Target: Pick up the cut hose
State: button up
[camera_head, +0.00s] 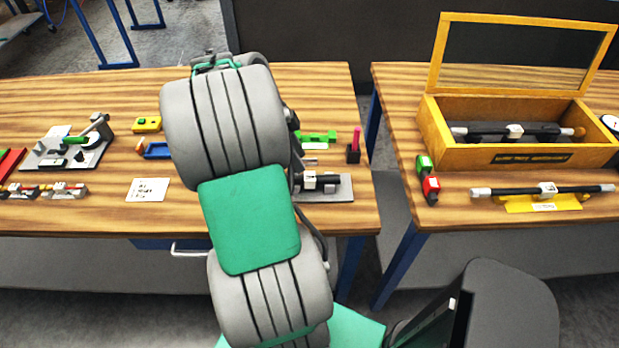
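I cannot tell for sure which item is the cut hose. A dark rod-like piece (573,189) with light ends and a white tag lies across a yellow holder (515,205) on the right table. A similar dark piece (488,131) with a white tag lies inside the open yellow box (480,157). A short dark piece (330,180) with a white tag lies on a grey plate (338,192) on the left table, partly behind my arm.
A gap separates the tables. A grey fixture (70,150), a white card (147,190) and a yellow switch box (146,124) lie left of my arm.

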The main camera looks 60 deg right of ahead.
aim_at(310, 176)
jog(key=p+x, duration=0.1)
jog(key=x, duration=0.5)
jog(key=shift+s+f, duration=0.15)
jog(key=shift+f, duration=0.1)
grip_shut()
